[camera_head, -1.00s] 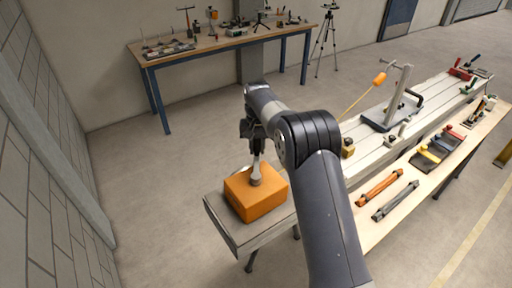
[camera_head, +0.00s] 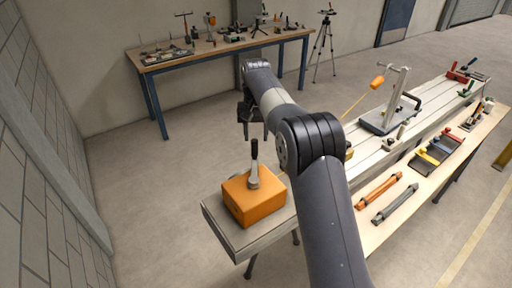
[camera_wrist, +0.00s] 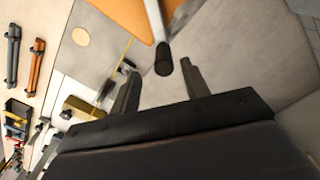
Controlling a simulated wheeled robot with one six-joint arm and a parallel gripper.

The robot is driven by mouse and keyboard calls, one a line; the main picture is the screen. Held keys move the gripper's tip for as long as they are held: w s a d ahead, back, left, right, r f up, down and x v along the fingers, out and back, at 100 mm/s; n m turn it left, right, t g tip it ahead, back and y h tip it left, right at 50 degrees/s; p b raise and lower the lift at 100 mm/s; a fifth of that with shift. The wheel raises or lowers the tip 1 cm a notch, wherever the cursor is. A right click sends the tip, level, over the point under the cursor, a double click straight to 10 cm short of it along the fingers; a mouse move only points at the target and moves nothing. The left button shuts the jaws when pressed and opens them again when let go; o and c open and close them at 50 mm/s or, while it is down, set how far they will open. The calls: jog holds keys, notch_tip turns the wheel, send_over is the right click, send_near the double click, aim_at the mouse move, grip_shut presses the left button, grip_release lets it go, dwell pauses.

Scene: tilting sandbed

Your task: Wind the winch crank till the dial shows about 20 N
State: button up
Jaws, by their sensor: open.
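The orange winch box (camera_head: 254,200) sits on the near end of the grey bench. Its crank stands on top with a dark upright handle (camera_head: 254,150). My gripper (camera_head: 252,128) is open and empty, just above and apart from the handle. In the wrist view the dark handle end (camera_wrist: 163,62) lies ahead of and between the two spread fingers of my gripper (camera_wrist: 160,85), with the orange box (camera_wrist: 128,15) behind. A yellow cord (camera_head: 355,104) runs toward an orange cylinder (camera_head: 377,82) near a grey post. I cannot make out a dial reading.
A wooden side table (camera_head: 372,238) at the right holds an orange bar (camera_head: 379,190), a grey bar (camera_head: 395,203) and hand tools. A back workbench (camera_head: 220,46) and a tripod (camera_head: 322,40) stand farther off. The floor left of the bench is clear.

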aim_at(254, 151)
jog(key=shift+r, duration=1.7)
jog(key=shift+f, duration=0.1)
notch_tip(254, 151, down, 10)
jog(key=shift+f+p, duration=0.2)
jog(key=shift+p, duration=0.55)
jog(key=shift+a+f, duration=0.15)
jog(key=shift+a, duration=0.25)
